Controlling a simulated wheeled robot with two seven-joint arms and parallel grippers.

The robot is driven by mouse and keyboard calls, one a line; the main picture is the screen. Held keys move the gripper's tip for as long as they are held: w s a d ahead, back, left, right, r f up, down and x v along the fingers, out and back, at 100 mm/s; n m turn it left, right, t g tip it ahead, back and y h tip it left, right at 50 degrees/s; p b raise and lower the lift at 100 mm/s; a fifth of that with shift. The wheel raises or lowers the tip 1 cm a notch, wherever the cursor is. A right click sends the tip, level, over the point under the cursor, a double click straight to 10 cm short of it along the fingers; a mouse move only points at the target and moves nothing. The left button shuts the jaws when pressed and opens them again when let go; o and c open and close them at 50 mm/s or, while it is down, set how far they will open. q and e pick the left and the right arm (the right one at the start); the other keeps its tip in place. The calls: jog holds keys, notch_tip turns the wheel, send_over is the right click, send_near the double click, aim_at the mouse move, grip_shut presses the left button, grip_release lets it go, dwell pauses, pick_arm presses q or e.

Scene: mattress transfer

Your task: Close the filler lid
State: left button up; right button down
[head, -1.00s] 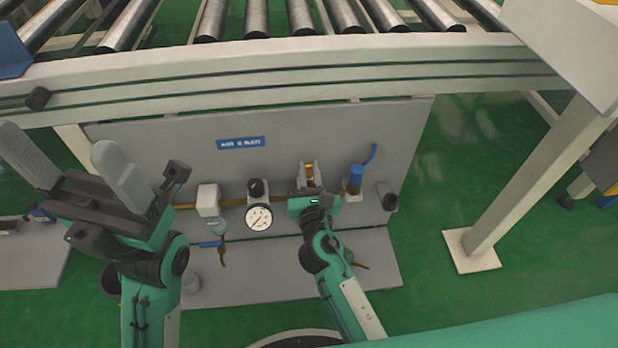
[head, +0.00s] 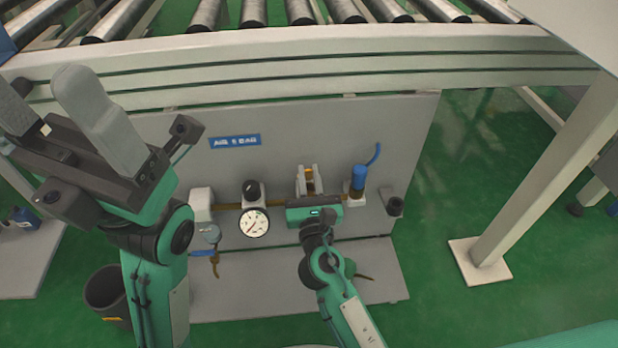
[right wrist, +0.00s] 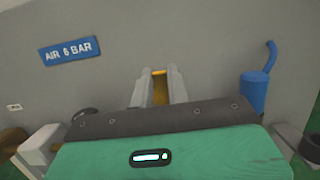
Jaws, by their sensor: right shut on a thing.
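My right gripper (head: 310,178) reaches up to the grey panel and is shut on a small brass-coloured part. That brass part (right wrist: 160,88) shows between the two pale fingers in the right wrist view, and most of it is hidden by them. I cannot tell whether it is the filler lid, and I see no other clear lid. My left gripper (head: 42,85) is raised at the left of the head view, its two grey fingers wide apart and empty.
The grey panel (head: 285,140) carries a blue sign (head: 234,141), a round gauge (head: 254,223) and a blue-capped fitting (head: 359,180) close right of my right gripper. A conveyor frame (head: 330,60) runs above. A white post (head: 535,170) stands right. A dark bin (head: 107,292) stands lower left.

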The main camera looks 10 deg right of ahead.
jog(key=c, duration=1.4)
grip_release()
jog(key=shift+o, duration=0.2)
jog(key=shift+s, duration=0.1)
jog(key=v, duration=1.3)
jog(key=shift+s+p, duration=0.3)
jog(key=shift+p, duration=0.05)
jog(key=shift+f, duration=0.1)
jog(key=shift+c, duration=0.2)
